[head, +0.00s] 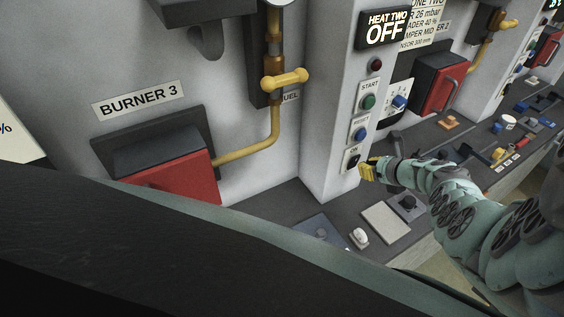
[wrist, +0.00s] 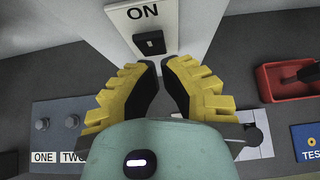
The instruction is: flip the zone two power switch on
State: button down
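The display reading HEAT TWO OFF (head: 385,29) is lit on the pale column in the head view. Low on that column, under the START and RESET buttons, is a small black power switch (head: 352,163) on a white plate marked ON. It also shows in the wrist view as a black switch (wrist: 149,42) just beyond my fingertips. I cannot tell which way it is tipped. My gripper (head: 369,170) is close beside it in the head view. In the wrist view my gripper's yellow fingers (wrist: 162,66) have a narrow empty gap between them and seem short of the switch.
The green START button (head: 368,102) and blue RESET button (head: 360,134) sit above the switch. A ledge below holds a panel with knobs marked ONE and TWO (wrist: 58,128) and a red tray (wrist: 268,85). The red burner 3 box (head: 180,178) is at left.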

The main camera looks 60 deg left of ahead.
aim_at(358, 155)
jog(key=shift+a+r, duration=0.1)
jog(key=shift+a, duration=0.75)
jog(key=shift+w+a+r+h, duration=0.15)
jog(key=shift+a+r+h, duration=0.05)
jog(key=shift+a+h, duration=0.3)
jog(key=shift+h, duration=0.1)
jog(key=shift+r+p, duration=0.1)
jog(key=shift+p, duration=0.2)
jog(key=shift+r+p, duration=0.7)
